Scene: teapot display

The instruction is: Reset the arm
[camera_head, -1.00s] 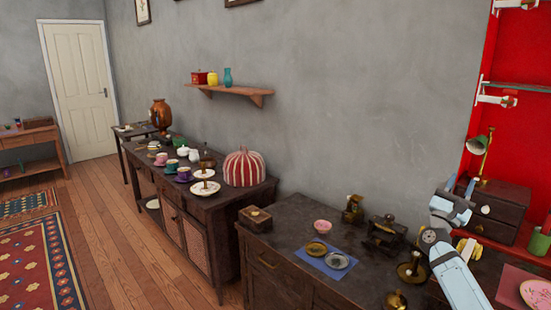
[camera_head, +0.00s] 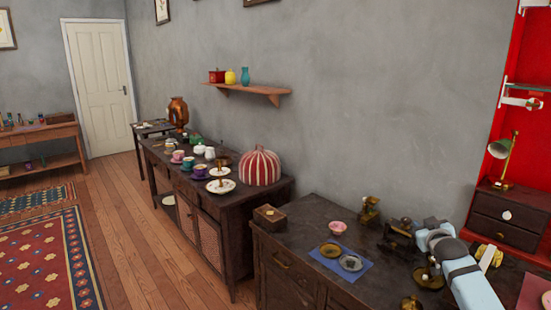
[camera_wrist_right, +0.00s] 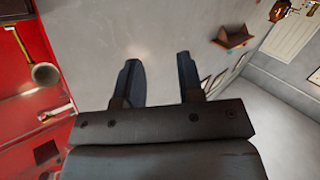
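My right arm (camera_head: 465,275) comes in from the lower right in the head view, blue and grey, over the dark cabinet with the brass items. Its fingers are not clearly seen there. In the right wrist view my right gripper (camera_wrist_right: 160,80) has its two dark fingers apart, with only grey wall behind the gap. It holds nothing. My left gripper is in neither view.
The dark cabinet (camera_head: 300,225) bears a wooden box (camera_head: 270,217), a pink bowl (camera_head: 338,228), a blue cloth (camera_head: 340,262) with two plates, and brass pieces near my right arm. Open floor (camera_head: 135,225) lies left.

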